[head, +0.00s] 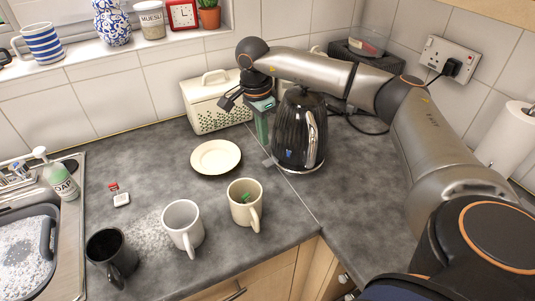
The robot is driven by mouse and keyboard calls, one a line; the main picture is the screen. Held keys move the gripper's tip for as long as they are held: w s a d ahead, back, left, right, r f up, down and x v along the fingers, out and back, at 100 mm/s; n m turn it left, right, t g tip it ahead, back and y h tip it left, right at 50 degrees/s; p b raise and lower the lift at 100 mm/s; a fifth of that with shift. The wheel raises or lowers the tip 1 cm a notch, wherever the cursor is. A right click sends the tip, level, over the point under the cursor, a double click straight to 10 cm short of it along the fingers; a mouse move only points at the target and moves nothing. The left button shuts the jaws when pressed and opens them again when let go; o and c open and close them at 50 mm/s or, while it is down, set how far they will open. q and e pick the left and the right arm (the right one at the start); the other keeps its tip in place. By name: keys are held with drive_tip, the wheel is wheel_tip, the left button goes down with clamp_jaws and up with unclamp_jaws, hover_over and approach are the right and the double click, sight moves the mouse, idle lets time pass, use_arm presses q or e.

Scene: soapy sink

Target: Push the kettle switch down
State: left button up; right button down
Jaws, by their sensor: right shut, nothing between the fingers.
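The black ribbed kettle (294,128) stands upright on the worktop at centre right, with its pale handle (311,137) facing front right. My right gripper (266,150) points down close beside the kettle's left side, with its fingers shut and nothing held. A small pale piece (268,162) shows low at the kettle's left base, by the fingertips. It may be the switch, but I cannot tell whether it is up or down, or whether the fingers touch it. My right arm passes behind and above the kettle. My left gripper is out of view.
A cream bread bin (212,104) stands behind the gripper. A plate (216,157), a cream mug (245,203), a white mug (183,226) and a black mug (112,256) are to the left. A wall socket (450,60) and cable lie behind right. The sink is far left.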

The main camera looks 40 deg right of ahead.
sight(264, 164)
drive_tip(key=shift+f, duration=0.15)
drive_tip(key=f+b, duration=0.6)
drive_tip(key=shift+d+f, duration=0.35)
idle(0.4)
drive_tip(key=shift+f+b, duration=0.5)
drive_tip(key=shift+f, duration=0.35)
drive_tip(key=shift+a+r+p, duration=0.25)
drive_tip(key=shift+a+p, duration=0.05)
drive_tip(key=shift+a, duration=0.05)
drive_tip(key=shift+w+a+r+p, duration=0.1)
drive_tip(key=shift+a+r+p, duration=0.15)
drive_tip(key=shift+a, duration=0.35)
drive_tip(key=shift+w+a+r+p, duration=0.1)
drive_tip(key=shift+a+p, duration=0.25)
drive_tip(key=shift+a, duration=0.25)
